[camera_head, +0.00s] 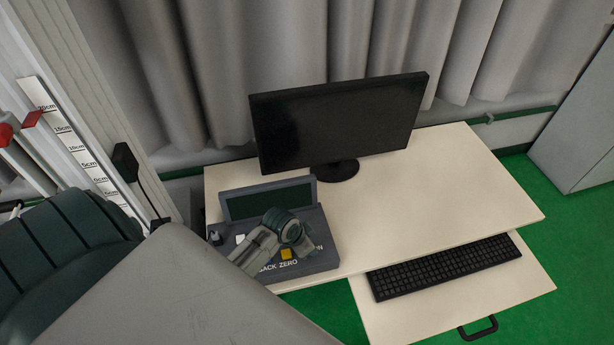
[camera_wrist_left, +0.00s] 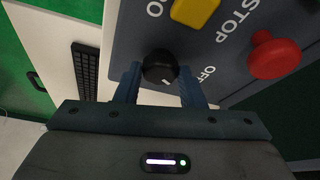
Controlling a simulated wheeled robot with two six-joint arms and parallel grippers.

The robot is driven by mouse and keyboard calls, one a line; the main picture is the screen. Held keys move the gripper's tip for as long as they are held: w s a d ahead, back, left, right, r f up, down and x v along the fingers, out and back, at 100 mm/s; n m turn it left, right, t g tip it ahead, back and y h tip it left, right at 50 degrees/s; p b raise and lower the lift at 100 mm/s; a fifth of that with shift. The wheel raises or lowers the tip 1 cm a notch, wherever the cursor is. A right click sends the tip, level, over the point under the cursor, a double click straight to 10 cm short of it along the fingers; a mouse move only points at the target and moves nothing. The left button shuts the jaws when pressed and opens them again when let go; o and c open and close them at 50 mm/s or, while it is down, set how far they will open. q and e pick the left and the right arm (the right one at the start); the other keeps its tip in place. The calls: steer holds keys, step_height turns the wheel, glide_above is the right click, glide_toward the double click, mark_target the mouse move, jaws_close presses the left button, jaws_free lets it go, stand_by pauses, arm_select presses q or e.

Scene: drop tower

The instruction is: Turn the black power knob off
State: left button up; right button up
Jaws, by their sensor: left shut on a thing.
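The black power knob (camera_wrist_left: 160,66) sits on the face of the grey control box (camera_wrist_left: 130,35). The fingers of my left gripper (camera_wrist_left: 161,76) are on either side of the knob, shut on it. A white mark shows on the knob's near edge. The word OFF is printed to the right of the knob. In the head view, my left gripper (camera_head: 292,236) is over the right part of the control box (camera_head: 322,263) and hides the knob there. My right gripper is in neither view.
A red button (camera_wrist_left: 274,58) lies to the right of the knob, near STOP lettering. A yellow button (camera_head: 286,254) is on the box. A monitor (camera_head: 340,120) stands behind it on the cream desk (camera_head: 450,180). A keyboard (camera_head: 445,266) lies on the lower shelf.

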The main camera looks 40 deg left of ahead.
arm_select(q)
steer(key=n+y+p, duration=0.1)
steer(key=n, duration=0.1)
steer(key=shift+s+d+n, duration=0.1)
steer(key=shift+d+n, duration=0.05)
steer(key=shift+n, duration=0.15)
steer(key=shift+n+y, duration=0.5)
steer(key=shift+n, duration=0.8)
steer(key=o, duration=1)
